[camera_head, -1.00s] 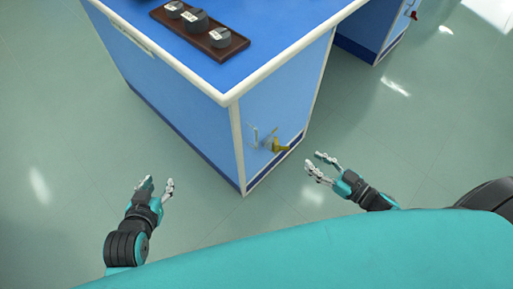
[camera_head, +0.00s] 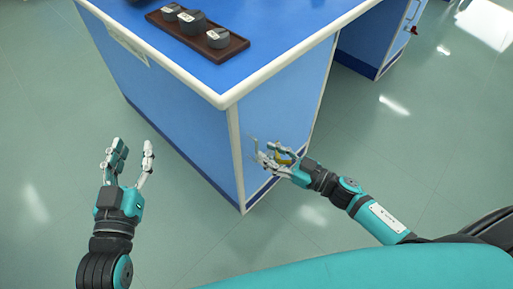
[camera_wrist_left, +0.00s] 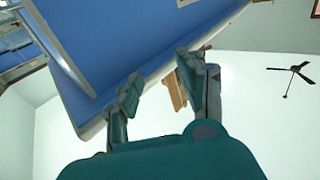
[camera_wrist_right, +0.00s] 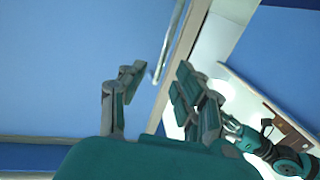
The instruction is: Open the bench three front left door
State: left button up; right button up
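The blue door (camera_head: 285,105) is on the narrow side of the bench facing me, and it looks closed. Its slim metal handle (camera_wrist_right: 168,45) shows in the right wrist view, lying in line with the gap between the fingers. My right gripper (camera_head: 268,155) is open and at the handle, partly hiding it in the head view. I cannot tell whether it touches. A yellow-brown piece (camera_head: 285,156) on the door shows behind the fingers. My left gripper (camera_head: 132,156) is open and empty above the floor, left of the bench corner.
A dark wooden tray (camera_head: 222,52) with several grey blocks sits on the bench top (camera_head: 285,22). Another blue bench (camera_head: 375,40) stands behind to the right, with a red piece on its side. The floor (camera_head: 430,130) to the right is clear.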

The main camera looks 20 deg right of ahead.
aim_at(256, 159)
jog(key=shift+b+x, duration=0.3)
jog(key=shift+x, duration=2.05)
pick_arm(q)
jog(key=r+t, duration=0.2)
jog(key=r, duration=0.1)
jog(key=shift+s+d+r+h, duration=0.15)
jog(key=shift+d+r+h, duration=0.05)
jog(key=shift+h, duration=0.1)
pick_arm(e)
grip_shut()
